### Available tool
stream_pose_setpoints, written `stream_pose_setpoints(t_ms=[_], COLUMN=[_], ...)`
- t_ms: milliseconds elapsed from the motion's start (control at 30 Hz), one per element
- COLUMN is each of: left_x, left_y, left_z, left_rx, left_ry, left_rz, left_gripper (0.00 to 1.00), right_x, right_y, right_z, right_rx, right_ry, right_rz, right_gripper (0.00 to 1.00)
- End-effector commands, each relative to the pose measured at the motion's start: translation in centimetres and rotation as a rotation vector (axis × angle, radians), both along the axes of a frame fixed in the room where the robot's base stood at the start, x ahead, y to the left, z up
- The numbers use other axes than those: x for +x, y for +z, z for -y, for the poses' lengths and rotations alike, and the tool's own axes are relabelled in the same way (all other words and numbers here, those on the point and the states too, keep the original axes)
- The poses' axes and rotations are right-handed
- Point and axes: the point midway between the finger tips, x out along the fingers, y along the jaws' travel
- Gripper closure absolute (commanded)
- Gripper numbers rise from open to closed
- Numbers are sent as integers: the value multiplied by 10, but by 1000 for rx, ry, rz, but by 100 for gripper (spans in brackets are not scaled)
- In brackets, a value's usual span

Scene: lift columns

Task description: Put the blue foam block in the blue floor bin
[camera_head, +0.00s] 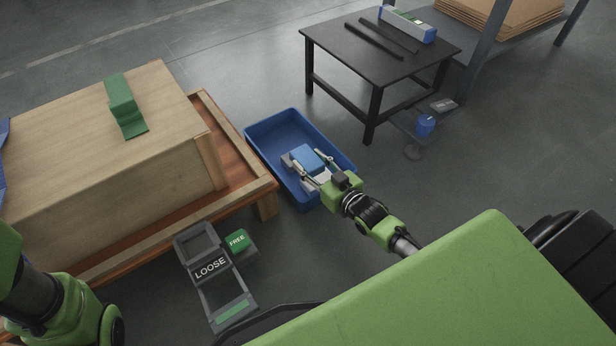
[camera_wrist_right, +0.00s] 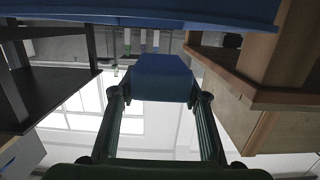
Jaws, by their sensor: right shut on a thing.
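The blue foam block (camera_head: 309,157) is in my right gripper (camera_head: 307,165), between its two fingers. In the head view both lie over the inside of the blue floor bin (camera_head: 268,128); I cannot tell how far the block is above the bin's bottom. In the right wrist view the blue block (camera_wrist_right: 162,78) sits between the fingertips of my right gripper (camera_wrist_right: 160,95). A blue strip of the bin (camera_wrist_right: 150,12) crosses the top of that view. My left arm shows at the lower left of the head view, but its gripper is out of frame.
A wooden crate (camera_head: 95,170) on a brown pallet (camera_head: 245,175) stands left of the bin, with a green object (camera_head: 124,105) on top. A black table (camera_head: 345,55) stands behind right. A grey tray marked LOOSE (camera_head: 187,245) and a green FREE block (camera_head: 238,241) are in front.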

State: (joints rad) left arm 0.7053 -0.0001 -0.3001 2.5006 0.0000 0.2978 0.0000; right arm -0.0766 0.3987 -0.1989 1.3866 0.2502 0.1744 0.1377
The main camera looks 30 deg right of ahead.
Motion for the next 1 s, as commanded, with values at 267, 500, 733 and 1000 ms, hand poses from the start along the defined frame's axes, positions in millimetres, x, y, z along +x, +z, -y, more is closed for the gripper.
stream_pose_setpoints(t_ms=[267, 500, 733, 1000], left_x=[1, 1, 1, 1], left_y=[-16, -43, -42, -46], left_z=[0, 0, 0, 0], left_rx=[0, 0, 0, 0], left_ry=[0, 0, -1, -1], left_rz=[-2, -2, -2, -2], left_gripper=[60, 60, 60, 60], right_x=[10, 15, 15, 15], right_y=[-15, -48, -47, -54], right_z=[0, 0, 0, 0], right_rx=[0, 1, 1, 1], right_ry=[0, 0, 0, 0], right_rz=[0, -2, 1, 0], right_gripper=[67, 67, 67, 67])
